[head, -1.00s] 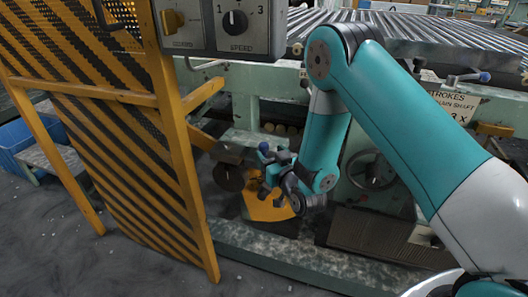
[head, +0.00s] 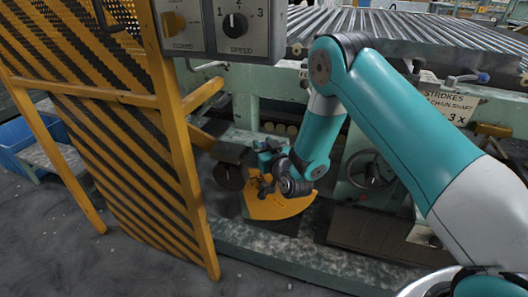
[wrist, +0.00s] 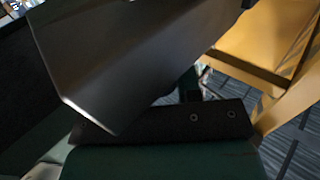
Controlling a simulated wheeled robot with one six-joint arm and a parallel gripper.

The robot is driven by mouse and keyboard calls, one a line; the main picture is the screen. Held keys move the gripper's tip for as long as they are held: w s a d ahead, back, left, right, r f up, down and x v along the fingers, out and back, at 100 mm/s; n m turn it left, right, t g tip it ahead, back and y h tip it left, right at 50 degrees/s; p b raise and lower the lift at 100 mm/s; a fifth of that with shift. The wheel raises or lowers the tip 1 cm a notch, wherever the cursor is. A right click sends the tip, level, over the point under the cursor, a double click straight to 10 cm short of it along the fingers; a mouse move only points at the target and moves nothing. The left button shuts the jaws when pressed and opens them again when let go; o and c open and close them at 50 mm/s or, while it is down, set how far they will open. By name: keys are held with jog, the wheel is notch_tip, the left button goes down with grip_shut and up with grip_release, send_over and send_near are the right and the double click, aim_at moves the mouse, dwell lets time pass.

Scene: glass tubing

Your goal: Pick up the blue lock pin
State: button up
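My gripper (head: 266,164) is low in front of the machine, by the dark round weight and above the yellow curved plate (head: 280,204). A small blue-teal bit (head: 266,146) shows at the gripper's upper side in the head view. I cannot tell whether it is the blue lock pin or part of my arm. No blue pin shows in the wrist view, where large dark grey shapes fill the upper left and centre. I cannot tell whether the fingers are open or shut, or whether they touch anything.
A yellow-and-black striped guard (head: 115,150) stands close on the left. A control box (head: 218,28) hangs above. A handwheel (head: 372,170) is right of the gripper, and a blue-knobbed lever (head: 482,78) is farther right. The machine's green base rail (head: 290,258) runs below.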

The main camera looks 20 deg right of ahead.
notch_tip(320, 180, up, 20)
jog(key=p, duration=1.6)
jog(key=shift+p, duration=0.4)
